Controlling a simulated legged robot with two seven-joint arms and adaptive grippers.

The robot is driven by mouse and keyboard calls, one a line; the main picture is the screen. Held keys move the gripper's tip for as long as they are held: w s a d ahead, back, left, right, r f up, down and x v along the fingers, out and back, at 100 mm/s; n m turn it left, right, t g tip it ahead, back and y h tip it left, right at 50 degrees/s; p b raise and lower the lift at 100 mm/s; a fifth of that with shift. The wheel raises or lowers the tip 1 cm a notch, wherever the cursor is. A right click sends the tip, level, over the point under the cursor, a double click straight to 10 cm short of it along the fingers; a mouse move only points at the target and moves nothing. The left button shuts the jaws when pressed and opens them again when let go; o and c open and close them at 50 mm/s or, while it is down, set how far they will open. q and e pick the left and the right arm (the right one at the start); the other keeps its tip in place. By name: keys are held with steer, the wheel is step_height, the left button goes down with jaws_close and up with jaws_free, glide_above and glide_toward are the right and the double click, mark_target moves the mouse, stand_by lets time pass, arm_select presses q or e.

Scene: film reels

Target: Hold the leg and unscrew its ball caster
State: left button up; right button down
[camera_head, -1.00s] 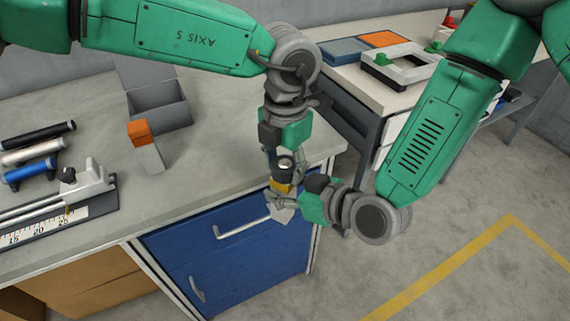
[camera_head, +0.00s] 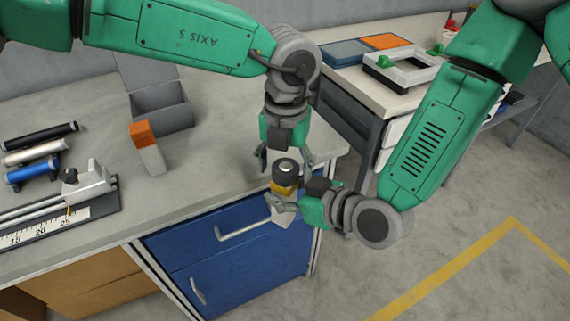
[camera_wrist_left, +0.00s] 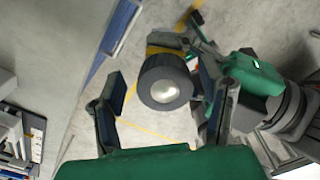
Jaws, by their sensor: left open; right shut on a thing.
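The leg (camera_head: 283,215) is a pale block with a yellow band, held upright in front of the bench edge above the blue drawers. The ball caster (camera_head: 286,167), a dark round housing with a silver ball, sits on its top end. It also shows in the left wrist view (camera_wrist_left: 165,83), ball facing the camera. My right gripper (camera_head: 283,203) is shut on the leg from the right side, below the caster. My left gripper (camera_head: 284,158) points down from above, open, its fingers on either side of the caster. In the wrist view its fingers (camera_wrist_left: 160,100) stand apart from the caster.
The grey bench (camera_head: 215,170) carries an orange-and-white block (camera_head: 147,148), a grey open box (camera_head: 163,108), several rollers (camera_head: 38,150) and a measuring rail (camera_head: 65,220). A second table (camera_head: 400,95) with trays stands behind right. Floor at right is clear.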

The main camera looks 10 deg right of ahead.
arm_select(q)
step_height(320, 180, up, 4)
steer(key=shift+f, duration=0.15)
steer(key=shift+s+r, duration=0.1)
steer(key=shift+r, duration=0.35)
steer(key=shift+c, duration=0.5)
steer(key=m, duration=0.3)
steer(key=shift+d+r+m, duration=0.15)
steer(key=shift+r+m, duration=0.15)
steer(key=shift+r, duration=0.1)
steer(key=m, duration=0.1)
steer(key=r+m, duration=0.1)
steer(key=m, duration=0.1)
steer(key=shift+d+m, duration=0.1)
steer(key=shift+m, duration=0.2)
steer(key=m, duration=0.3)
steer(key=r+m, duration=0.1)
steer(key=m, duration=0.2)
steer(key=shift+d+r, duration=0.1)
steer(key=shift+r, duration=0.1)
steer(key=shift+m, duration=0.3)
steer(key=shift+s+a+f, duration=0.1)
steer(key=shift+f, duration=1.9)
steer(key=shift+a+f, duration=0.1)
steer(key=shift+f, duration=1.85)
steer(key=shift+c, duration=0.4)
